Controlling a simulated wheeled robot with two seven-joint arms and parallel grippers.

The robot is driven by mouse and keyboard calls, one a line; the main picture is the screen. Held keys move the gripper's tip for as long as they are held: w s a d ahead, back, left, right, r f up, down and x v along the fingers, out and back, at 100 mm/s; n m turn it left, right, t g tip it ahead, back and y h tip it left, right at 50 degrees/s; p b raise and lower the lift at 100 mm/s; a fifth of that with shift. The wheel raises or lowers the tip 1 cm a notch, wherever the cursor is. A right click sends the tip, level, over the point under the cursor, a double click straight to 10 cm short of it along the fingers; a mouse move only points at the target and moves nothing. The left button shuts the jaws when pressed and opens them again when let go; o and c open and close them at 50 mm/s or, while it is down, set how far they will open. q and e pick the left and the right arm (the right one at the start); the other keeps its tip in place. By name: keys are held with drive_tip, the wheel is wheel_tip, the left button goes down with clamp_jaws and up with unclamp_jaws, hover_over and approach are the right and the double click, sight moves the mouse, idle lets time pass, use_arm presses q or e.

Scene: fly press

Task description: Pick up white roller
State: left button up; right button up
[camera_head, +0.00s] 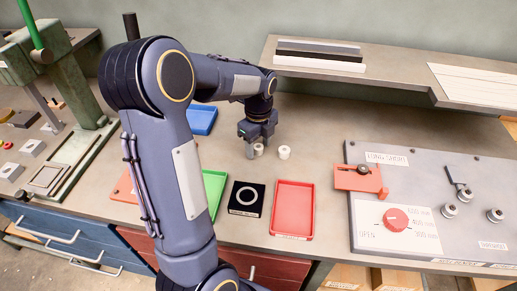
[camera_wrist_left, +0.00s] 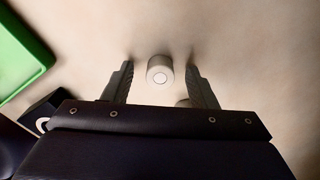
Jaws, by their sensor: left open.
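Two small white rollers stand upright on the bench in the head view, one (camera_head: 258,149) right at my left gripper and one (camera_head: 284,152) just to its right. My left gripper (camera_head: 257,146) is low over the bench with its jaws apart. In the left wrist view, one white roller (camera_wrist_left: 160,69) with a pale round end lies between the open fingers (camera_wrist_left: 160,68), with a gap on each side. The second roller (camera_wrist_left: 182,102) is mostly hidden behind the right finger and the gripper body. My right gripper is not in view.
A red tray (camera_head: 293,210), a black block with a white ring (camera_head: 247,198) and a green tray (camera_head: 216,186) line the bench front. A blue tray (camera_head: 202,119) lies left of the gripper. A raised shelf (camera_head: 400,78) stands behind; a control panel (camera_head: 440,205) is right.

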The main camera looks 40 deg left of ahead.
use_arm(q)
drive_tip(key=c, duration=1)
drive_tip(key=shift+c, duration=0.3)
drive_tip(key=shift+r, duration=0.1)
